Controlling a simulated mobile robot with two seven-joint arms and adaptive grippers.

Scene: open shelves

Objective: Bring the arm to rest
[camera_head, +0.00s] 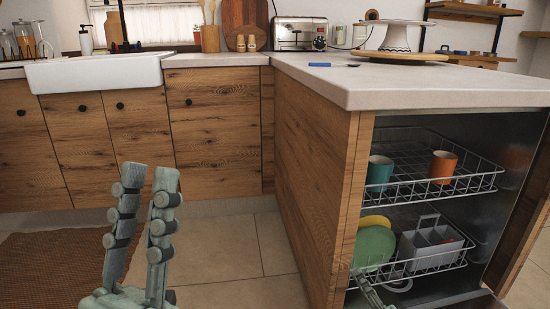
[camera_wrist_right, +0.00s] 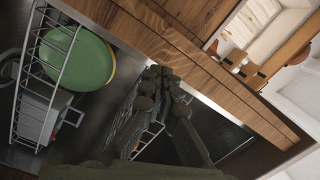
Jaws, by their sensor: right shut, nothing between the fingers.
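My left gripper (camera_head: 149,178) stands upright in the head view, in front of the wooden cabinets. Its two fingers are apart with nothing between them. My right gripper (camera_wrist_right: 164,75) is shut and empty in the right wrist view, in front of the rack and the wooden edge. In the head view, the tip of my right gripper (camera_head: 366,287) shows low at the right, by the lower rack; the rest is out of frame.
The open dishwasher's upper rack (camera_head: 410,191) holds a teal cup (camera_head: 379,171) and an orange cup (camera_head: 443,166). Below are a green plate (camera_head: 373,246), a yellow plate (camera_head: 374,221) and a grey cutlery basket (camera_head: 432,246). The counter corner (camera_head: 350,98) juts above.

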